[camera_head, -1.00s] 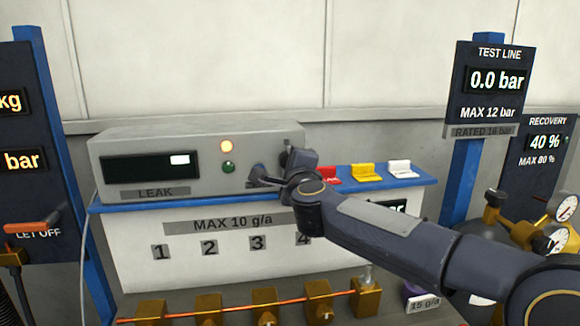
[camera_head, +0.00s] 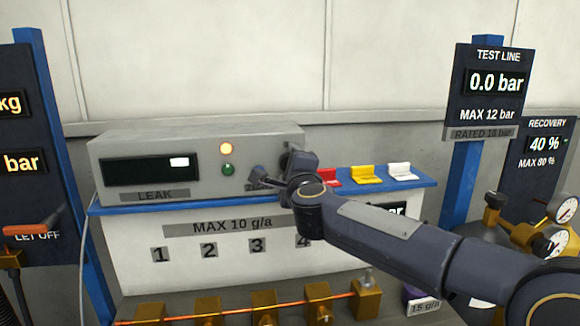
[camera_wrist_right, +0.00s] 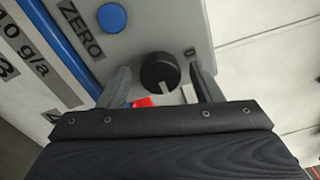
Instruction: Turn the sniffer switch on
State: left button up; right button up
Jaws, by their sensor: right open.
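The sniffer unit is a grey box (camera_head: 120,148) with a dark display, a lit amber lamp (camera_head: 226,148) and a dim green lamp (camera_head: 228,169). In the right wrist view a round black knob (camera_wrist_right: 160,73) with a pale pointer mark sits on its front panel, with a "0" label near it. My right gripper (camera_head: 262,178) is at the right end of the box. In the wrist view the open fingers of the right gripper (camera_wrist_right: 160,88) stand on either side of the knob, with gaps. The arm hides most of the knob in the head view. My left gripper is not visible.
A blue button (camera_wrist_right: 112,18) labelled ZERO is beside the knob. Red (camera_head: 328,177), yellow (camera_head: 366,175) and white (camera_head: 402,172) clips lie on the blue shelf (camera_head: 415,182) to the right. Brass fittings (camera_head: 264,305) run along the bench below.

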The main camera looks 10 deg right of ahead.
jog(key=s, duration=0.7)
jog(key=shift+s+b, duration=0.4)
jog(key=s+d+f+n+g+y+p, duration=0.1)
jog(key=s+f+n+g, duration=0.3)
jog(key=s, duration=0.7)
jog(key=s+d+f+n+g+y+p, duration=0.1)
jog(key=s+d+f+n+g, duration=0.3)
jog(key=s+f+n, duration=0.5)
jog(key=s+d+f+n+g+y+p, duration=0.1)
jog(key=s+f+n+g, duration=0.3)
jog(key=s+f, duration=0.8)
jog(key=d+n, duration=0.1)
jog(key=n, duration=0.1)
jog(key=shift+s+d+f+n+y, duration=0.2)
jog(key=shift+s+n+y, duration=0.1)
jog(key=shift+s+y, duration=0.1)
